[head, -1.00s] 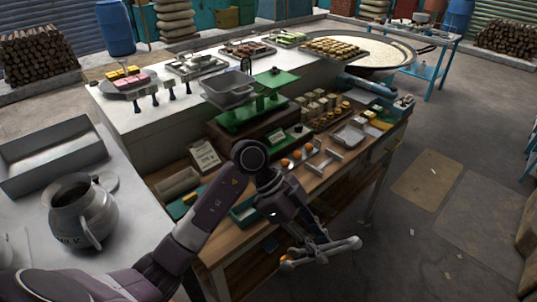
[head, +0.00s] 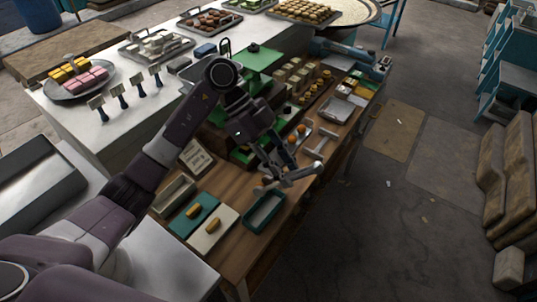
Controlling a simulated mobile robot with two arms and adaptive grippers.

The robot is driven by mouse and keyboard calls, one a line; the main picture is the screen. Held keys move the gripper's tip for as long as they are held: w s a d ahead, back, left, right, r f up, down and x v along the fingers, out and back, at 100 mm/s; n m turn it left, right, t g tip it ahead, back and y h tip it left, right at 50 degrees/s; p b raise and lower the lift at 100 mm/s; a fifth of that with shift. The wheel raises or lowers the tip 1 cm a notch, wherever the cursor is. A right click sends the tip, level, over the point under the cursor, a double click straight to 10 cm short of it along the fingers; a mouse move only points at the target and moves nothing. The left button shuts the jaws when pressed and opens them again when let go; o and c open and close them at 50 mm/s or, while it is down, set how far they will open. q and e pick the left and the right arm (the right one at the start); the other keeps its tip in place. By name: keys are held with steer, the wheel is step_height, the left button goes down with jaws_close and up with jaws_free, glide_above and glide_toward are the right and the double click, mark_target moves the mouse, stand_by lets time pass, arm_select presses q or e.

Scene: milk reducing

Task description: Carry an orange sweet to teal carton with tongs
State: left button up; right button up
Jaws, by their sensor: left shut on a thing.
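My left gripper (head: 268,158) is shut on the pale grey tongs (head: 296,179), above the wooden counter. The tongs' far ends hang near the open teal carton (head: 264,211), just above it in the picture; I cannot make out a sweet between them. The carton looks empty. Two orange sweets (head: 293,138) lie on a small tray beyond the gripper. A flat teal piece (head: 183,225) and a cream piece (head: 222,238) lie to the left, each with a yellow-orange item on it. My right gripper is out of view.
A green scale (head: 262,60) stands behind my arm. A grey open box (head: 174,197) and a sign card (head: 196,158) are left of the cartons. A metal tray (head: 337,110) lies at the right.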

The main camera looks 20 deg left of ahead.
arm_select(q)
steer(key=shift+s+d+r, duration=0.15)
steer(key=shift+s+d, duration=0.05)
steer(key=shift+d, duration=0.35)
steer(key=shift+s+d+r, duration=0.15)
steer(key=shift+d, duration=0.35)
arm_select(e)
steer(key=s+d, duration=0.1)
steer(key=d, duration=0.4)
arm_select(q)
steer(key=shift+w+a+f, duration=0.1)
steer(key=shift+a+f, duration=0.1)
steer(key=shift+a, duration=0.05)
step_height(320, 180, down, 9)
steer(key=b, duration=0.8)
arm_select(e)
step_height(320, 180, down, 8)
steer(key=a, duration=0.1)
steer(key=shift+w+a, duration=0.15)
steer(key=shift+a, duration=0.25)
arm_select(q)
steer(key=shift+a+r, duration=0.1)
steer(key=shift+r, duration=0.05)
